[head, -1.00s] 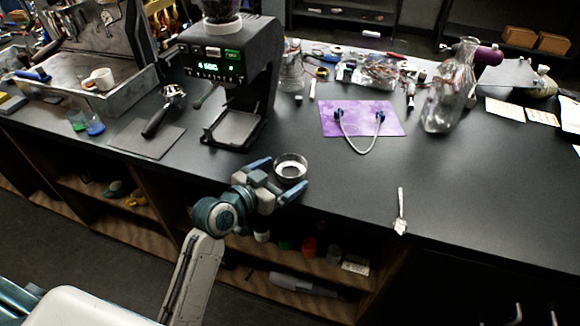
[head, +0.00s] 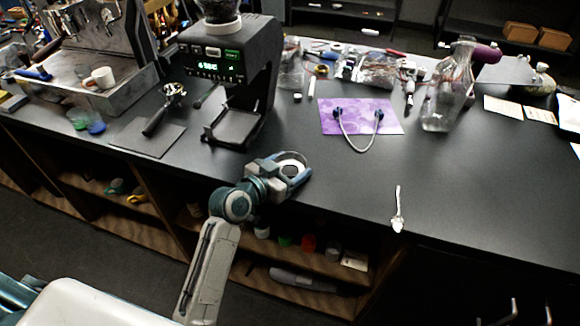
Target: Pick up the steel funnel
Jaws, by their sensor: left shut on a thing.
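The steel funnel (head: 291,162) is a short, round metal ring with a pale inside, at the front edge of the dark counter, right of the grinder. My left gripper (head: 293,167) reaches it from the front left. Its fingers lie along both sides of the funnel and are shut on it. The fingers and wrist cover most of the funnel's outer wall. I cannot tell whether the funnel still touches the counter. My right gripper is not in view.
The grinder (head: 235,85) stands behind and left of my gripper. A portafilter (head: 165,108) lies on a dark mat (head: 147,137) further left. A purple mat (head: 385,112) with a cable, a glass flask (head: 440,95) and a spoon (head: 397,212) are to the right. The counter between is clear.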

